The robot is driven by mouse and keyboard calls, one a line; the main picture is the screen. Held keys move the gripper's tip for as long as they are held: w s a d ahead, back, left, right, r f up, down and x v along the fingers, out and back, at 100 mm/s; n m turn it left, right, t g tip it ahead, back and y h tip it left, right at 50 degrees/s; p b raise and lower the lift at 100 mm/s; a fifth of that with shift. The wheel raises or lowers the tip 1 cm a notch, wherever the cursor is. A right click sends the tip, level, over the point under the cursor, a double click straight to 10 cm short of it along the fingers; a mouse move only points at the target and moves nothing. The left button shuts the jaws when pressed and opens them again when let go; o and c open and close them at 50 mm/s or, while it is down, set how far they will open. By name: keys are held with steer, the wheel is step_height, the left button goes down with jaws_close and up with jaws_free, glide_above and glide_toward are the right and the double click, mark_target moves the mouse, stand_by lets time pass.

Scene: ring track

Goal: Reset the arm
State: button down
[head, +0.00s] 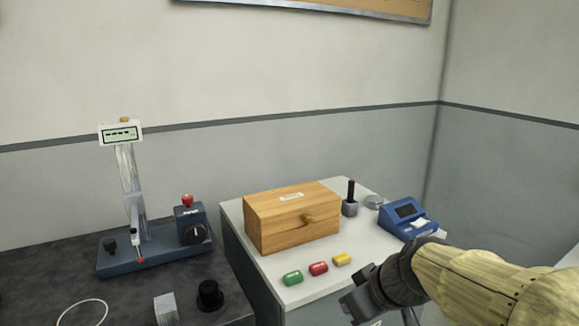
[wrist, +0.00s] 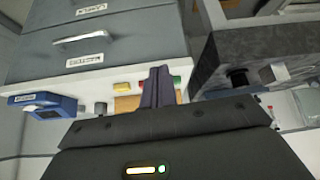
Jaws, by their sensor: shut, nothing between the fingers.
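My arm (head: 480,285) reaches in from the lower right of the head view, in a pale yellow sleeve. My dark gripper (head: 358,305) is at the bottom edge, in front of the white-topped cabinet; its fingertips are hard to make out there. In the wrist view my gripper (wrist: 159,75) shows its two dark fingers closed together with nothing held. Beyond the fingers is the cabinet front (wrist: 90,45) with labelled drawers.
The cabinet top (head: 285,268) holds a wooden box (head: 290,220), green (head: 293,278), red (head: 318,268) and yellow (head: 342,259) pieces, and a blue device (head: 406,218). A dark table (head: 50,275) at left carries a gauge stand (head: 130,190) and black knob (head: 209,296).

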steer(key=s+d+f+m+g+h, duration=0.2)
steer(key=s+f+m, duration=0.1)
steer(key=f, duration=0.4)
steer(key=s+d+f+m+g+h, duration=0.1)
steer(key=s+d+f+m+h, duration=0.2)
steer(key=f, duration=0.5)
step_height(320, 180, up, 27)
steer(key=a+y+p, duration=0.1)
steer(key=p, duration=2.6)
steer(key=shift+s+m+p, duration=0.15)
steer(key=shift+m+p, duration=0.15)
steer(key=shift+m, duration=0.1)
steer(key=shift+a, duration=0.1)
